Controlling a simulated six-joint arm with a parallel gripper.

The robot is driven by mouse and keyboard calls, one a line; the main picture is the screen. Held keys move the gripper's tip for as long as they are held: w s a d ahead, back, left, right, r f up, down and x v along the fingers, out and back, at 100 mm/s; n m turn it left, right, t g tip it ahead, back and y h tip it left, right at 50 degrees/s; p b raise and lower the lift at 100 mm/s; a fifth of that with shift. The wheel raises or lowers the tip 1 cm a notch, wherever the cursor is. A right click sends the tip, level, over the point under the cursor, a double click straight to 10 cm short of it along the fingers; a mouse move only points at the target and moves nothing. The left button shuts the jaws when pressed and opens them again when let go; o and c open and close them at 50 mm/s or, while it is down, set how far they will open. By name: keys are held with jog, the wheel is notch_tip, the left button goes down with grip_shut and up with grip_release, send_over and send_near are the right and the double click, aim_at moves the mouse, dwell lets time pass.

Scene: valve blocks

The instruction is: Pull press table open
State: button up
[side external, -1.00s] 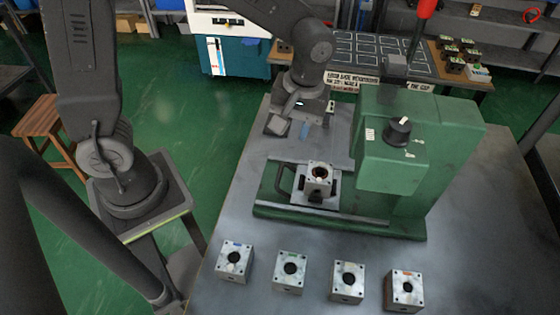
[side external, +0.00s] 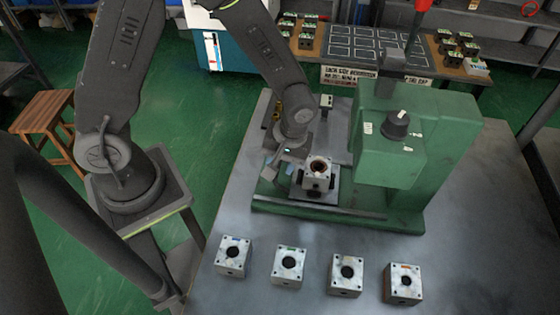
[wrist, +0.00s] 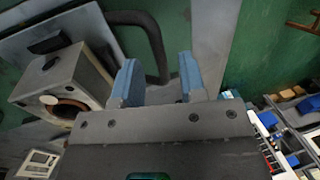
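The green press (side external: 405,150) stands on the bench, with its table (side external: 322,196) low at its left side. A grey valve block (side external: 317,174) with a dark round bore sits on that table; it also shows in the wrist view (wrist: 68,82). My gripper (side external: 270,168) is at the table's left side, beside the block. The table's dark handle (wrist: 152,35) appears in the wrist view between my two blue fingers (wrist: 160,82). The fingers are apart. I cannot tell whether they touch the handle. In the side view my gripper mostly hides the handle.
Several valve blocks stand in a row at the bench's front, including one with a blue mark (side external: 233,256) and one with an orange mark (side external: 403,284). A wooden stool (side external: 44,127) is at the left. A marked table (side external: 365,48) with more blocks is behind.

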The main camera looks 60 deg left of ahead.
jog(key=shift+f, duration=0.25)
grip_shut()
dwell(0.4)
